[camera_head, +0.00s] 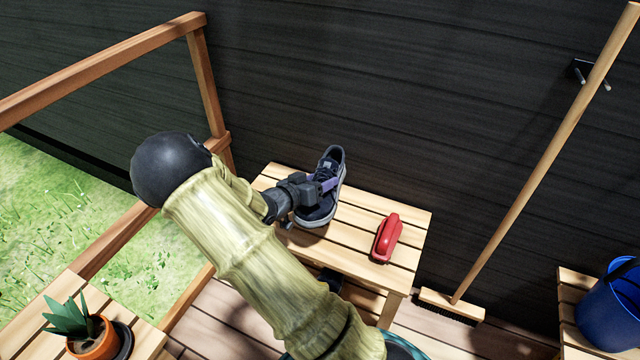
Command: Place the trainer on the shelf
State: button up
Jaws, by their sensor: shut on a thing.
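The trainer (331,166) is a dark shoe with a pale sole rim. It is over the slatted wooden shelf (345,242), toward its back left, and its toe end appears close to the slats. I cannot tell if it touches them. My gripper (322,188) is shut on the trainer from the left side. My arm comes up from the bottom of the picture and hides the shelf's front left part.
A red brush-like object (386,238) lies on the shelf, right of the trainer. A broom (540,170) leans on the dark wall. A blue bucket (608,315) stands at right. A potted plant (92,338) sits at lower left, and a wooden railing (100,68) runs at left.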

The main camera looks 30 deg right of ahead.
jog(key=shift+w+a+n+t+y, duration=0.2)
jog(key=shift+a+n+t+y, duration=0.25)
jog(key=shift+n+t, duration=0.2)
jog(key=a+f+n+t+y, duration=0.3)
jog(key=a+n+y, duration=0.1)
jog(key=a, duration=0.3)
jog(key=w+a+f+n+t+y, duration=0.1)
jog(key=a+f+n+t+y, duration=0.2)
jog(key=a, duration=0.4)
jog(key=shift+a+n+t+y, duration=0.25)
jog(key=shift+n+t+y, duration=0.45)
jog(key=shift+n, duration=0.25)
jog(key=shift+w+f, duration=0.1)
jog(key=shift+f, duration=0.05)
